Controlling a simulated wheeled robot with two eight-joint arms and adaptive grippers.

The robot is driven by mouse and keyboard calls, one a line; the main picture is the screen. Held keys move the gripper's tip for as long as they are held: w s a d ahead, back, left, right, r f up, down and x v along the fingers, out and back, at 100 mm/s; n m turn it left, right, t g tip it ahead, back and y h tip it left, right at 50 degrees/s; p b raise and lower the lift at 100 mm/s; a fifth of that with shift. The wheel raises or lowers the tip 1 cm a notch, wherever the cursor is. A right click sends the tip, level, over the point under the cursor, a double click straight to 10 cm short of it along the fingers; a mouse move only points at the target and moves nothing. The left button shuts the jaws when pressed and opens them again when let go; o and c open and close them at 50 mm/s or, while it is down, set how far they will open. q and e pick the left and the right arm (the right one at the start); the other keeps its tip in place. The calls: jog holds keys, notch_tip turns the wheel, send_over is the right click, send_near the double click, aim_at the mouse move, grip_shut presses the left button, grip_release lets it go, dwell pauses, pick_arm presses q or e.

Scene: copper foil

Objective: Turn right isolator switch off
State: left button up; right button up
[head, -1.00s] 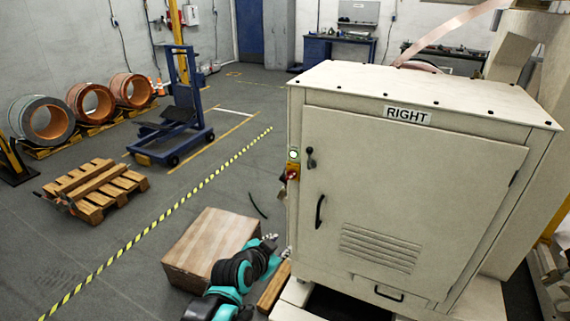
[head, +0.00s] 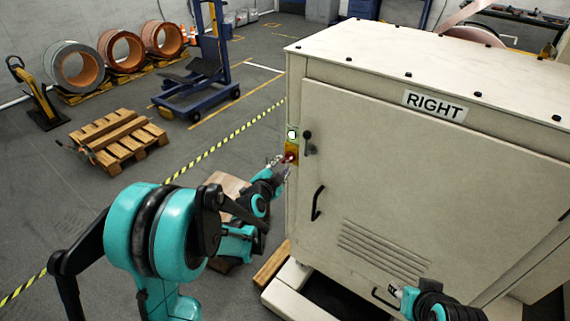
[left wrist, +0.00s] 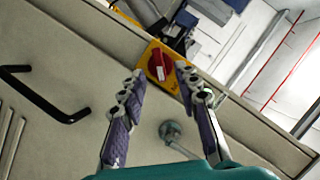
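The right isolator switch is a red rotary knob on a yellow plate (head: 291,153), on the left front edge of the cream cabinet marked RIGHT (head: 400,150). In the left wrist view the red knob (left wrist: 159,65) has a white mark at its lower edge. My left gripper (head: 282,165) is at the switch in the head view. In the left wrist view my left gripper (left wrist: 160,72) is open, one fingertip on each side of the knob; contact cannot be told. My right gripper (head: 395,291) shows only partly, low in front of the cabinet; its fingers are unclear.
A white indicator (head: 292,134) sits above the switch. A dark latch (head: 308,143) and a black door handle (head: 317,203) are close to its right. A wooden box (head: 228,186) stands behind my left arm. A pallet (head: 117,139) lies farther left.

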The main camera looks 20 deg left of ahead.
aim_at(286, 161)
pick_arm(q)
jog(key=x, duration=0.2)
jog(key=shift+w+d+f+b, duration=0.1)
jog(key=shift+w+f+b, duration=0.15)
jog(key=shift+w+b, duration=0.1)
jog(key=shift+w, duration=0.45)
grip_shut()
